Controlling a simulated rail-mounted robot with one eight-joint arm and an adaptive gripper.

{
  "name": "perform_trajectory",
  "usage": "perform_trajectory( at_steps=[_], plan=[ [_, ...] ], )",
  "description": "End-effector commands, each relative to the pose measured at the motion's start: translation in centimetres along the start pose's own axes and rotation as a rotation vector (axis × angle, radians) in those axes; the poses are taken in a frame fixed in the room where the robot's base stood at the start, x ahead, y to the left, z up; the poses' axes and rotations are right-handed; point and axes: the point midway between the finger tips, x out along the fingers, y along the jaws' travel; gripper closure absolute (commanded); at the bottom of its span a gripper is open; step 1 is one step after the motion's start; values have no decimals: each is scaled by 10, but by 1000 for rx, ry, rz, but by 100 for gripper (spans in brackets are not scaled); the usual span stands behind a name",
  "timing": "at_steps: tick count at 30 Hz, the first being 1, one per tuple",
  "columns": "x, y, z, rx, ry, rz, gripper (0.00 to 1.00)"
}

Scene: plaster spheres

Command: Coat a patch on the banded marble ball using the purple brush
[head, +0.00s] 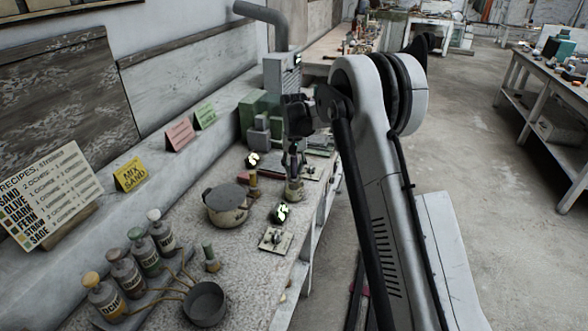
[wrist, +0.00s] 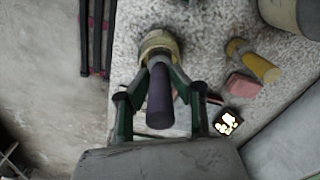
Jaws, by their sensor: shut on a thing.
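My gripper (wrist: 160,100) is shut on the purple brush (wrist: 160,98) by its handle, one green finger on each side in the wrist view. A small dark thing with bright patches (head: 281,212) stands near the bench's front edge.
A square plate (head: 276,239) lies near the front edge. Open floor (head: 490,190) is at right.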

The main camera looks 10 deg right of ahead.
Motion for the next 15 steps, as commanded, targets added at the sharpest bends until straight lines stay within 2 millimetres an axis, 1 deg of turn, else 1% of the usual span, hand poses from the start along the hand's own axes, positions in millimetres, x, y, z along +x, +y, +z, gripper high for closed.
perform_trajectory(
  at_steps=[15],
  plan=[
    [6, 0, 0, 0, 0, 0, 100]
  ],
)
